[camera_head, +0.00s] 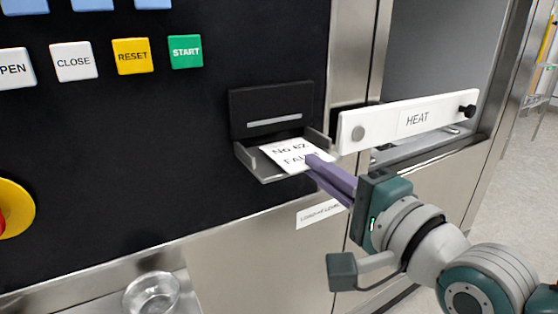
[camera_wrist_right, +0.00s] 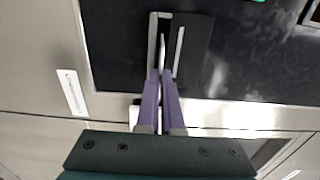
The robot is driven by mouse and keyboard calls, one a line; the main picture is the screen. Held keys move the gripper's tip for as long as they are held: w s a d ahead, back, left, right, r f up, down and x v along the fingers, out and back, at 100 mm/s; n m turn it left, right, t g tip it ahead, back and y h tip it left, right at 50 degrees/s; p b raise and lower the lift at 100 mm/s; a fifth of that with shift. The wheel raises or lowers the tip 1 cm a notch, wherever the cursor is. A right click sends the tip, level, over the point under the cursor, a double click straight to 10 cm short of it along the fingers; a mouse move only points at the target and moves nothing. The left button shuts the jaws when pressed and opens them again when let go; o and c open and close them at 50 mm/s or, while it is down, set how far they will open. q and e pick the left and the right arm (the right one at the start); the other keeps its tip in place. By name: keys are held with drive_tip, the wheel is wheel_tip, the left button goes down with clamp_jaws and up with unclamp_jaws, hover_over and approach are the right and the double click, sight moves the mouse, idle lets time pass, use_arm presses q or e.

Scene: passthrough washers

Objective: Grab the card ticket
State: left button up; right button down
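The card ticket (camera_head: 288,153) is a white card printed "No 62" and a second, partly covered line. It lies in the dark bracket of the slot on the black panel, its outer edge sticking out. My right gripper (camera_head: 314,166) is at the card's outer right edge, its purple fingers overlapping the end of the print. In the right wrist view the fingers (camera_wrist_right: 160,76) are close together, and the card (camera_wrist_right: 162,48) shows as a thin pale edge between their tips. I cannot tell whether they press on it. My left gripper is not in view.
The slot housing (camera_head: 273,108) stands out from the panel. A white HEAT handle bar (camera_head: 380,122) juts out close above and right of my right gripper. START (camera_head: 185,51) and other buttons sit upper left.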

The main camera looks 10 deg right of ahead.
wheel_tip(320, 180, up, 2)
drive_tip(key=shift+r+p, duration=0.1)
drive_tip(key=shift+p, duration=0.4)
drive_tip(key=shift+s+d, duration=0.1)
drive_tip(key=shift+s, duration=0.05)
use_arm(q)
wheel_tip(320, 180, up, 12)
drive_tip(key=p, duration=1)
use_arm(e)
drive_tip(key=s+d+r, duration=0.2)
drive_tip(key=s, duration=0.4)
drive_tip(key=s+d+r, duration=0.2)
drive_tip(key=s, duration=0.5)
drive_tip(key=shift+d+r, duration=0.3)
drive_tip(key=shift+r, duration=0.05)
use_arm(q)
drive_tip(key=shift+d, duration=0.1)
